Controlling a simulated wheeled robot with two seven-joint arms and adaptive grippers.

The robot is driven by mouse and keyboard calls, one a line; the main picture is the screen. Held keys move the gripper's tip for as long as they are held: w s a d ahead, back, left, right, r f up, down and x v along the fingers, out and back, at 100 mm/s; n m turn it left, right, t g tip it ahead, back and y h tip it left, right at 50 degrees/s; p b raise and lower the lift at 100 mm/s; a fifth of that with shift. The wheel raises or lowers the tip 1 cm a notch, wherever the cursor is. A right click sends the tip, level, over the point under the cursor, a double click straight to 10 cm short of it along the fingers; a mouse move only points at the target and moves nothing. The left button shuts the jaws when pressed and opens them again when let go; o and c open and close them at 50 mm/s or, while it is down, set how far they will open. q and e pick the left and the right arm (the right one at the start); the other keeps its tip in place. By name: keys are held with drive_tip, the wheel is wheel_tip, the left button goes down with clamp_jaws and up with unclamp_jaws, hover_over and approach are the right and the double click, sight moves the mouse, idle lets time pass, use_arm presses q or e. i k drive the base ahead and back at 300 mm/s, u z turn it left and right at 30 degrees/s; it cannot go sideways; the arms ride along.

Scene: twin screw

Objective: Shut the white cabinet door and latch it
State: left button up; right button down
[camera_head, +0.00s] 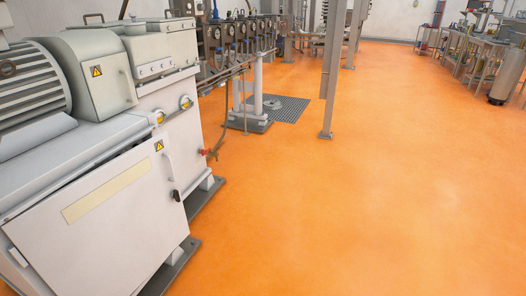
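The white cabinet door (112,228) is at the lower left, on the front of a white machine cabinet (70,160). It is a flat panel with a long pale yellow strip (105,192) and a yellow warning triangle near its upper right corner. A white curved handle (168,164) and a small black latch (175,195) are by its right edge. The left edge seems to stand a little out from the cabinet, but I cannot tell how far the door is open. Neither of my grippers is in view.
The grey ribbed motor (33,85) tops the machine. Dark base rails (168,268) run along the floor below. A red valve (205,152) and hose stick out at right. Steel posts (330,75) stand farther back. The orange floor (370,210) is clear in front and right.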

sight(104, 232)
drive_tip(key=z, duration=0.7)
drive_tip(key=i, duration=1.2)
drive_tip(key=u, duration=1.2)
drive_tip(key=i, duration=1.3)
drive_tip(key=u, duration=0.5)
